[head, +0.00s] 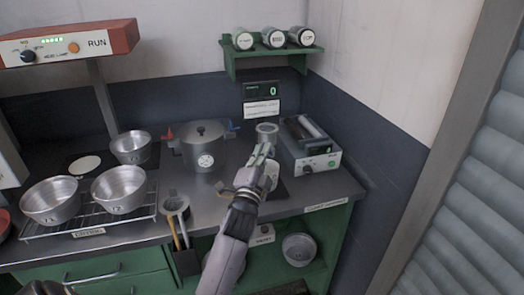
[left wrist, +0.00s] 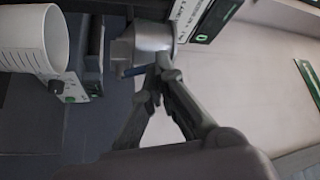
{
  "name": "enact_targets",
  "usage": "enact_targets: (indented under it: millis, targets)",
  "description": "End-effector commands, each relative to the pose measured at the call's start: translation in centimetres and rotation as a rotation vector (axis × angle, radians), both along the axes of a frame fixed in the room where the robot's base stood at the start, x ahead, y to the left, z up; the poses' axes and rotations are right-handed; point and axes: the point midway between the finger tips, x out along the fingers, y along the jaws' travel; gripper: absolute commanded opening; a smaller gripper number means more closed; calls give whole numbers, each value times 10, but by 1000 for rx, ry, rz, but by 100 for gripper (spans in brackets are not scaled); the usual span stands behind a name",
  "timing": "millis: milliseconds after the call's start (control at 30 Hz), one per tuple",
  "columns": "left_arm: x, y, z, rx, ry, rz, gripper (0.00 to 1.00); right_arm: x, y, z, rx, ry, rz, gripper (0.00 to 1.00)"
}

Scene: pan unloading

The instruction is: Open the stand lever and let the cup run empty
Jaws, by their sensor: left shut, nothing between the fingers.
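A grey metal cup (head: 267,128) sits high on its stand at the right of the counter; it also shows in the left wrist view (left wrist: 153,36). A white beaker with graduation lines (left wrist: 32,38) is below it; in the head view the beaker (head: 272,170) is partly hidden behind my gripper.
A grey box device (head: 322,160) stands close to the right of the stand. A lidded pot (head: 203,148) is to the left. Metal bowls (head: 119,188) rest on a wire rack further left. A display reading 0 (head: 262,90) is on the wall behind.

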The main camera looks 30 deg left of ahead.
Motion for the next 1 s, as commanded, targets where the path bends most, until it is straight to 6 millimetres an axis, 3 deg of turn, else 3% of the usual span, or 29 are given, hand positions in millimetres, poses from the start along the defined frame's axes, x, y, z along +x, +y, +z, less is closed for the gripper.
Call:
enact_targets:
  millis: [467,800,1000]
  targets:
    - [3,-2,7,63,72,-1,0,0,0,27,0,0,1,82]
    - [9,-7,18,204,234,-1,0,0,-3,76,-4,-1,2,82]
    - [16,-13,16,221,263,0,0,0,-5,88,-5,0,3,82]
